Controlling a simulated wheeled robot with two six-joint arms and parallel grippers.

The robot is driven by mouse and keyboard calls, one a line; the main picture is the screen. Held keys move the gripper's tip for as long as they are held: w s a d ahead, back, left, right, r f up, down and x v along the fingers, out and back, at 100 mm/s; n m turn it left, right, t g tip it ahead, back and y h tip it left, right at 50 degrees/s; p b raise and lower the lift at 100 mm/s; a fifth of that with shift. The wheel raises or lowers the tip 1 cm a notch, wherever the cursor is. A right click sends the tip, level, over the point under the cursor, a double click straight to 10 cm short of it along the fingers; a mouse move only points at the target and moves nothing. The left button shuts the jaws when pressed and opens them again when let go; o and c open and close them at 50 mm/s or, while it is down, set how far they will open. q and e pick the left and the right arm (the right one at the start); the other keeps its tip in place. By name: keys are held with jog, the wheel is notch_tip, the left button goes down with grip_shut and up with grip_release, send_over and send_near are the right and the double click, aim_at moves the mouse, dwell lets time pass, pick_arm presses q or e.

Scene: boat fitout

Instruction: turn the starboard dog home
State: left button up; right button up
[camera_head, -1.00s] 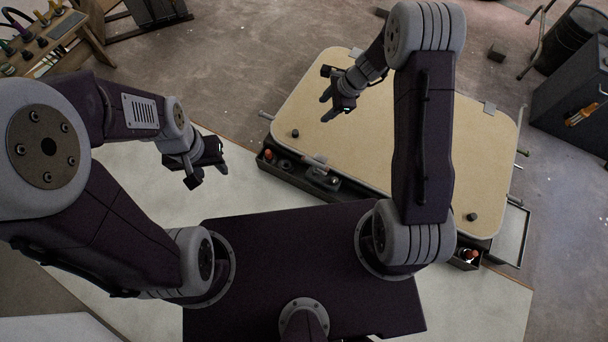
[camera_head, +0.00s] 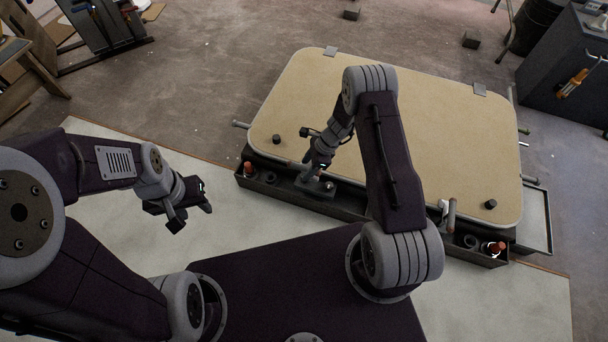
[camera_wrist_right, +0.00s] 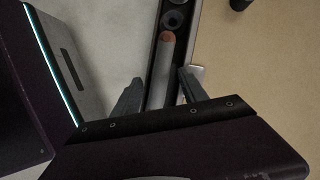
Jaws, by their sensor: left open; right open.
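A tan hatch panel (camera_head: 390,125) lies ahead, with a dark ledge (camera_head: 385,212) along its near side. One dog stands on the ledge left of centre, on a dark block (camera_head: 315,187), mostly covered by my right gripper (camera_head: 314,172). In the right wrist view this dog's grey bar handle (camera_wrist_right: 163,72), with a reddish-brown end, runs between the open fingers of my right gripper (camera_wrist_right: 159,77); contact cannot be told. A second dog (camera_head: 450,214) sits upright at the ledge's right. Which is starboard is not marked. My left gripper (camera_head: 192,214) is open and empty, away from the hatch.
Red-topped pieces (camera_head: 248,168) and (camera_head: 495,247) sit at the ledge's ends. Black knobs (camera_head: 276,139) and (camera_head: 491,204) stand on the panel. A dark cabinet (camera_head: 565,75) stands at back right. The pale floor before the ledge is clear.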

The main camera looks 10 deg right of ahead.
jog(key=b+x, duration=0.1)
jog(key=x, duration=0.2)
jog(key=shift+f, duration=0.25)
pick_arm(q)
notch_tip(320, 180, down, 2)
jog(key=shift+f, duration=0.15)
pick_arm(e)
jog(key=shift+r, duration=0.1)
jog(key=shift+c, duration=0.3)
